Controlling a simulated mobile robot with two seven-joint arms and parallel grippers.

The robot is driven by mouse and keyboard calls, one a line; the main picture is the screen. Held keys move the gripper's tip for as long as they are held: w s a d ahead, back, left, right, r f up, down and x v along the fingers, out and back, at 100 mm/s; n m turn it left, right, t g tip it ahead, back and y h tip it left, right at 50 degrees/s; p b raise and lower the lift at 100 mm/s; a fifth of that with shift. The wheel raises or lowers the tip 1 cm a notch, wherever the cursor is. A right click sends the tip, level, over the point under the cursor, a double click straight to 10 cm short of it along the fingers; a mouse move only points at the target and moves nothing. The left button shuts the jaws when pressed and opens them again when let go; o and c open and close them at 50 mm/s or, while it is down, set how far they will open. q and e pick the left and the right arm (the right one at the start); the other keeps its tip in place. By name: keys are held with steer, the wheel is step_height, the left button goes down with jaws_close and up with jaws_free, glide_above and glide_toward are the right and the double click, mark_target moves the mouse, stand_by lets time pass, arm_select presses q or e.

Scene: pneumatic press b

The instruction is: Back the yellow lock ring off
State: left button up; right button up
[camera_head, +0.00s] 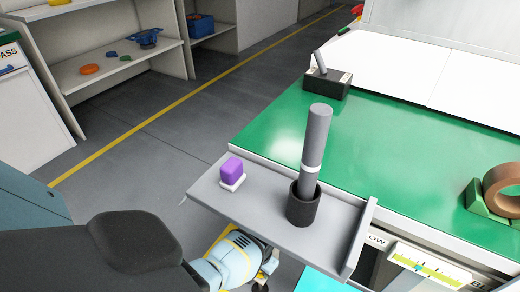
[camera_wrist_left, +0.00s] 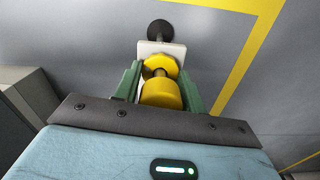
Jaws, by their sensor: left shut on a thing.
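In the left wrist view, the yellow lock ring (camera_wrist_left: 158,66) sits in front of a white plate (camera_wrist_left: 150,48), with a wider yellow cylinder (camera_wrist_left: 160,94) nearer the camera. My left gripper (camera_wrist_left: 160,72) has its green fingers on both sides of these yellow parts and is shut on the ring. The exact finger contact is partly hidden by the cylinder. In the head view, my left wrist is low, beside and partly under a grey shelf; the fingers and ring cannot be made out there. My right gripper is not in view.
The grey shelf (camera_head: 262,222) carries a purple block (camera_head: 232,170) and a dark cup (camera_head: 302,208) with a grey rod (camera_head: 317,135). A green bench top (camera_head: 400,150) lies behind, with a brown ring (camera_head: 503,185) at right. Open floor lies left.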

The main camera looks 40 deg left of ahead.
arm_select(q)
steer(key=n, duration=0.3)
steer(key=shift+n, duration=0.8)
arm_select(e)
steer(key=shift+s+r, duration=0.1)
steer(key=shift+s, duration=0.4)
arm_select(q)
steer(key=shift+f, duration=0.1)
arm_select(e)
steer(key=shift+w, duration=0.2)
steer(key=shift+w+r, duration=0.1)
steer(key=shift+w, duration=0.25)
arm_select(q)
steer(key=o, duration=1)
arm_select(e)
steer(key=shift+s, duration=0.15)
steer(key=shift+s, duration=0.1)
